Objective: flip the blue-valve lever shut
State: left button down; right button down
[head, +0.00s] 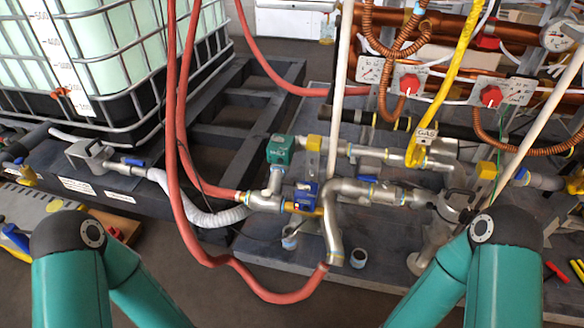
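A blue valve body (305,191) sits on the grey metal pipework near the middle of the head view. A yellow bar-like part (302,209) lies just below it, roughly along the pipe; I cannot tell if it is the lever. A smaller blue handle (133,162) is on a fitting at the left, by the white corrugated hose (190,208). Another small blue part (368,178) is on the pipe to the right of the valve. Both my arms show only as teal links with dark joints at the bottom corners. Neither gripper is in view.
A red hose (232,263) loops in front of the pipework. A green-faced device (279,150) stands above the blue valve. A caged tank (110,60) fills the upper left.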

aim_at(291, 184)
jog(key=u, duration=1.55)
jog(key=i, duration=0.1)
jog(key=z, duration=2.95)
jog(key=k, duration=0.85)
jog(key=u, duration=0.4)
jog(key=i, duration=1.05)
jog(key=u, duration=0.05)
